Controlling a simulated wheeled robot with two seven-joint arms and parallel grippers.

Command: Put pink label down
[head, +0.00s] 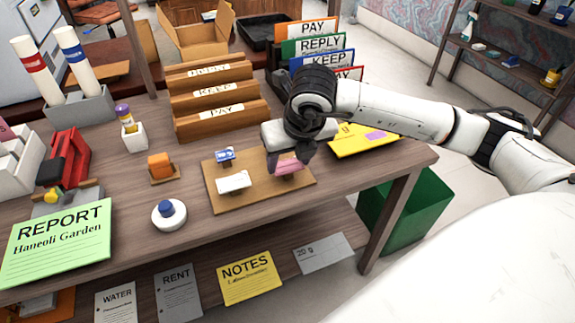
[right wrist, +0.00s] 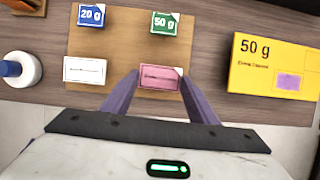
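The pink label (head: 289,165) is a small pink block at the right front of a light brown board (head: 222,199) on the desk. It also shows in the right wrist view (right wrist: 160,77). My right gripper (head: 289,158) reaches down over it. In the right wrist view its two fingers (right wrist: 160,80) are at the label's left and right edges, with no clear gap, so it looks shut on the label. The label is level with the white label (right wrist: 85,70) and at or just above the board. My left gripper is not in view.
A blue 20 g block (right wrist: 91,14) and a green 50 g block (right wrist: 164,22) stand behind the labels. A yellow 50 g envelope (right wrist: 272,66) lies to the right. Wooden sorters (head: 215,105) stand behind the board; a white round stamp base (head: 168,215) is at left.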

